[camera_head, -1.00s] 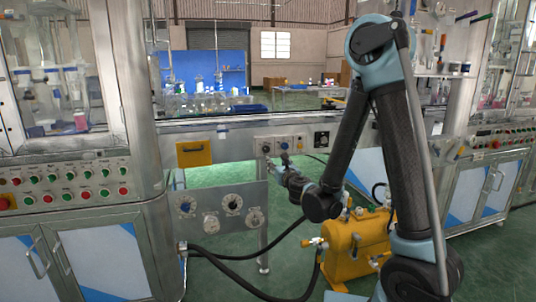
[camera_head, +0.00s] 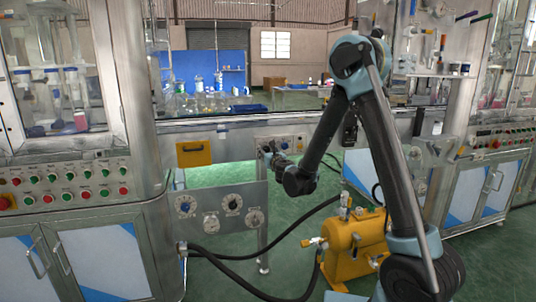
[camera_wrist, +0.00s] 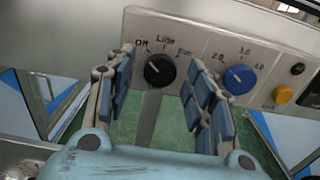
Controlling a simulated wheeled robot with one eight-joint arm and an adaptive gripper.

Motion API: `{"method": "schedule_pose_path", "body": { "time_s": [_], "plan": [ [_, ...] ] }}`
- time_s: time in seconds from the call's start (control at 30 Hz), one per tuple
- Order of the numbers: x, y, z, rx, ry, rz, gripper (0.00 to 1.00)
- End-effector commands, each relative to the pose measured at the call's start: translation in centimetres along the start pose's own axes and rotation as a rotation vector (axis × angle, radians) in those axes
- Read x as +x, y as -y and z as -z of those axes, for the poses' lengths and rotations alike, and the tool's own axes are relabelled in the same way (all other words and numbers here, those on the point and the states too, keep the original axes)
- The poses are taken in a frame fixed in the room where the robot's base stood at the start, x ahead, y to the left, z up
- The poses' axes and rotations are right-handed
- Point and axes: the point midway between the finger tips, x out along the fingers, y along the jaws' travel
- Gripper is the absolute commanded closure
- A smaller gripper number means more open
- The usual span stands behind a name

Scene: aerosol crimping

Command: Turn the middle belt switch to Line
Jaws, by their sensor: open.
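The belt switch is a black knob (camera_wrist: 159,70) on a pale panel (camera_wrist: 200,42), with the labels Off, Line and a third, partly legible word around it. My gripper (camera_wrist: 156,82) is open, with one blue-padded finger on each side of the knob in the wrist view. I cannot tell whether either finger touches it. In the head view my gripper (camera_head: 277,160) is at the panel on the conveyor front, and it hides much of the switch.
A blue dial (camera_wrist: 240,79) marked 2.0 to 4.0 is right of my right finger. A yellow button (camera_wrist: 283,95) and a black button (camera_wrist: 297,69) are further right. A yellow tank (camera_head: 357,247) with fittings stands below my arm, with black hoses (camera_head: 240,263) nearby.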

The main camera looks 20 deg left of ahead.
Motion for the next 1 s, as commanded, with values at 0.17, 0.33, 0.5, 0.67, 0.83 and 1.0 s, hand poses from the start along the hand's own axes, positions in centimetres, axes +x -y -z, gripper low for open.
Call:
{"method": "schedule_pose_path", "body": {
  "time_s": [0.17, 0.33, 0.5, 0.67, 0.83, 1.0],
  "plan": [
    [0.47, 0.03, -0.01, 0.0, 0.0, 0.0, 0.51],
    [0.48, 0.03, -0.01, 0.0, 0.0, 0.0, 0.51],
    [0.47, 0.03, -0.01, 0.0, 0.0, 0.001, 0.83],
    [0.47, 0.05, -0.01, 0.0, 0.0, 0.001, 0.95],
    [0.48, 0.07, -0.01, 0.01, 0.0, 0.001, 0.95],
    [0.48, 0.1, -0.01, 0.06, 0.0, 0.002, 0.95]
  ]
}}
